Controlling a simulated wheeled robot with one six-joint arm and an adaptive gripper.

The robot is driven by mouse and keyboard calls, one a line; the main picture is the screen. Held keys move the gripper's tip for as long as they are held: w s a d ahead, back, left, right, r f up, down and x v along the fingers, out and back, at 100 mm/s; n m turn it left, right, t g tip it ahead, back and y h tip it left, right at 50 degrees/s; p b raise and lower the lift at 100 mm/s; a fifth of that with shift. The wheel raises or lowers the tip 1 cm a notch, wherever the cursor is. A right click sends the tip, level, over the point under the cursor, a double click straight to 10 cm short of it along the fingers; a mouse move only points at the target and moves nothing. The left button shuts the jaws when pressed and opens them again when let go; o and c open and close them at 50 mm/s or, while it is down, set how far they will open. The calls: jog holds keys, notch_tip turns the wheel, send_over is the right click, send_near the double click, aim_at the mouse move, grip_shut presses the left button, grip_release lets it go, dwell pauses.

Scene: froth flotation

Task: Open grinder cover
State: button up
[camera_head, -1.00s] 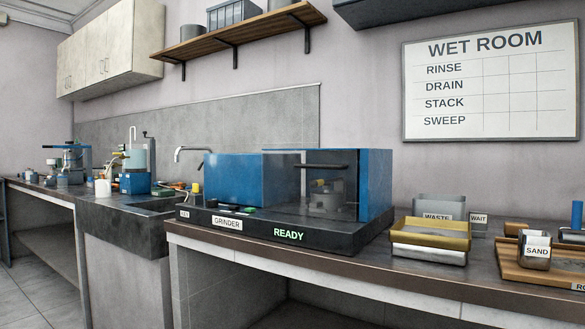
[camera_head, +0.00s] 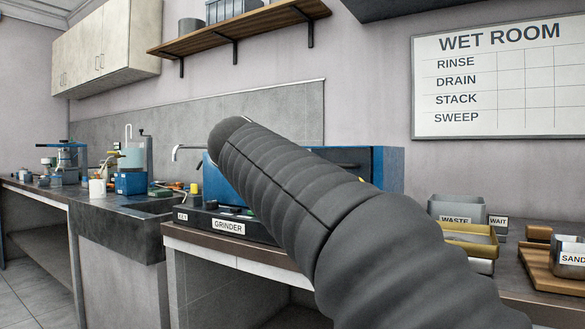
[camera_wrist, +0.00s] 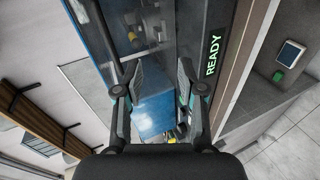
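The grinder (camera_head: 391,172) is a blue housing on a dark base on the bench, largely hidden behind my arm in the head view. Its blue side and a thin piece of the dark handle bar show above my arm. In the wrist view the grinder's clear cover (camera_wrist: 150,45) shows over the machine parts, beside the dark base with the green READY sign (camera_wrist: 213,53). The cover appears closed. My gripper (camera_wrist: 158,74) is open, its two fingers spread apart over the grinder, with nothing visible between them. I cannot tell whether a finger touches the handle.
A yellow tray (camera_head: 470,234) and a grey WASTE bin (camera_head: 455,207) stand right of the grinder. A SAND container (camera_head: 570,256) sits farther right. The sink (camera_head: 150,207) and tap are left. A wooden shelf (camera_head: 240,28) hangs above.

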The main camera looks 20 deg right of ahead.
jog(key=w+r+h, duration=0.2)
jog(key=w+r, duration=0.1)
jog(key=r, duration=0.3)
jog(key=x, duration=0.9)
jog(key=r+p+x, duration=0.1)
jog(key=x, duration=0.3)
jog(key=shift+w+d+f, duration=0.1)
jog(key=shift+w+d, duration=0.1)
jog(key=shift+d, duration=0.2)
grip_shut()
